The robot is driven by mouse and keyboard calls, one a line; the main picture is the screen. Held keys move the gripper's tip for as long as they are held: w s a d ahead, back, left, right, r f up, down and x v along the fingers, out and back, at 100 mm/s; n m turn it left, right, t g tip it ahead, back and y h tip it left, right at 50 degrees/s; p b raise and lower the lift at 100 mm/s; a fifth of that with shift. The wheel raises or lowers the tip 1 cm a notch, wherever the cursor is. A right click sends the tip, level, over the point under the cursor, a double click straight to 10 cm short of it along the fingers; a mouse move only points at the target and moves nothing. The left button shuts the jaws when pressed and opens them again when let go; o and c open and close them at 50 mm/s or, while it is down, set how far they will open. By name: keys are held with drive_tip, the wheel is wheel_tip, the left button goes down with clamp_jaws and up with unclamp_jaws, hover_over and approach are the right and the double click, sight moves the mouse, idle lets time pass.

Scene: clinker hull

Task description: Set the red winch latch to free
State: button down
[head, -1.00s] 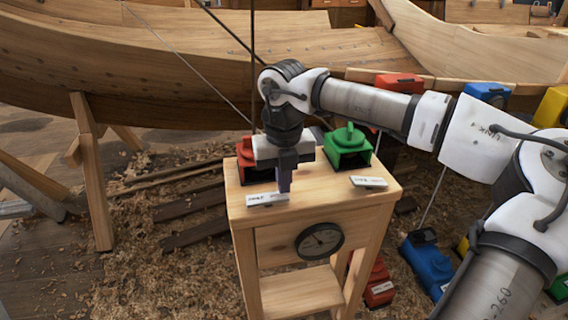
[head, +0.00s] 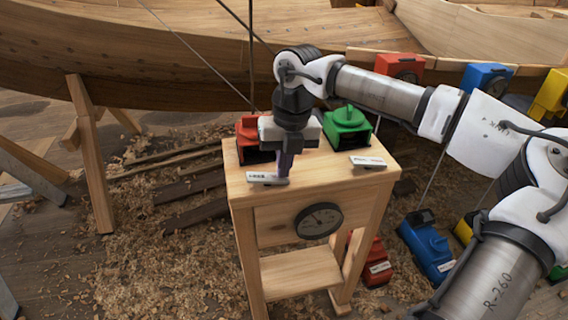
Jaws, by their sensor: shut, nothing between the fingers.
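The red winch (head: 249,129) sits at the back left of the wooden stand's top (head: 235,185). A small white labelled plate (head: 260,179), which may be its latch, lies in front of it. My gripper (head: 284,174) points down, shut and empty, with its fingertips at the right end of this plate. I cannot tell whether they touch it. My gripper's body hides part of the red winch. The lettering on the plate is too small to read.
A green winch (head: 347,127) with its own white plate (head: 367,162) stands at the right of the stand top. Red (head: 374,265) and blue (head: 428,246) units lie on the shavings-covered floor. The boat hull (head: 150,65) is behind.

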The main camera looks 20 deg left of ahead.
drive_tip(key=shift+r+p, duration=0.4)
drive_tip(key=shift+r, duration=0.4)
drive_tip(key=shift+r+p, duration=0.35)
drive_tip(key=shift+r, duration=0.05)
wheel_tip(320, 180, up, 13)
drive_tip(key=w+d+p, duration=0.2)
drive_tip(key=d, duration=0.1)
drive_tip(key=shift+a+f, duration=0.1)
drive_tip(key=shift+f, duration=0.05)
